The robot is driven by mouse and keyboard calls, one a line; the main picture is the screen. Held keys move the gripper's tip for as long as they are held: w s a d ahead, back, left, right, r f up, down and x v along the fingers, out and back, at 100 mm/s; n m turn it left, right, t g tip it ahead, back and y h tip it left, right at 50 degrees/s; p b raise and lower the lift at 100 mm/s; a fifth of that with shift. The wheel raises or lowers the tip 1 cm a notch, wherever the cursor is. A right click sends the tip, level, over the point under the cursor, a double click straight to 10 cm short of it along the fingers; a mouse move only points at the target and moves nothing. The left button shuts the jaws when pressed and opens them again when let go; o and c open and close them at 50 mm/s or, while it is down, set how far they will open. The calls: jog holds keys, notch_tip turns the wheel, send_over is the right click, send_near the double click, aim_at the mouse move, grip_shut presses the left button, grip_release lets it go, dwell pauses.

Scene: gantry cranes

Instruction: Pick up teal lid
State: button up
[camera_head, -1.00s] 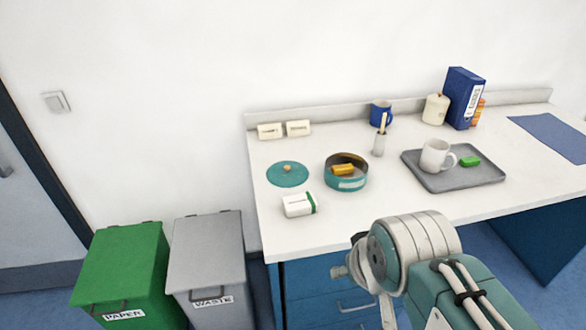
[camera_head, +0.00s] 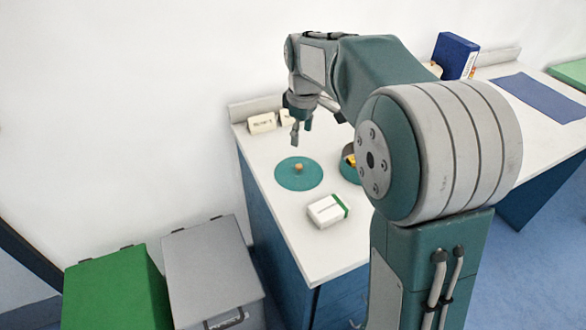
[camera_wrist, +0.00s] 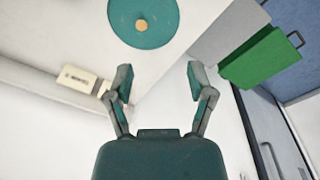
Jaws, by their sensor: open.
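The teal lid (camera_head: 298,174) is a flat round disc with a small tan knob (camera_head: 299,167) at its centre. It lies flat on the white counter near its left end. In the wrist view the lid (camera_wrist: 160,22) is at the top, cut by the frame edge, beyond my fingertips. My gripper (camera_head: 301,133) is above the counter, behind and above the lid in the head view, not touching it. In the wrist view my gripper (camera_wrist: 158,82) has its two fingers spread, with nothing between them.
A white and green box (camera_head: 327,211) lies in front of the lid. A teal tin (camera_head: 350,174) is just right of it, partly hidden by my arm. Small cream boxes (camera_head: 262,123) stand at the back by the wall. Green (camera_head: 115,290) and grey (camera_head: 210,265) bins stand left of the counter.

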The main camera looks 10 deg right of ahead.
jog(key=w+d+f+n+g, duration=0.1)
jog(key=w+d+f+n, duration=0.15)
jog(key=w+f, duration=0.25)
send_over(299, 165)
jog(key=shift+m, duration=0.25)
jog(key=f, duration=0.4)
jog(key=shift+s+a+f, duration=0.1)
jog(key=shift+s+f, duration=0.15)
jog(key=shift+f, duration=0.05)
jog(key=shift+a+f, duration=0.15)
jog(key=shift+f, duration=0.45)
jog(key=f, duration=0.2)
jog(key=d+f, duration=0.1)
jog(key=shift+w+f, duration=0.2)
jog(key=shift+f, duration=0.7)
jog(key=shift+a, duration=0.45)
jog(key=c, duration=0.9)
jog(key=shift+d, duration=0.25)
grip_shut()
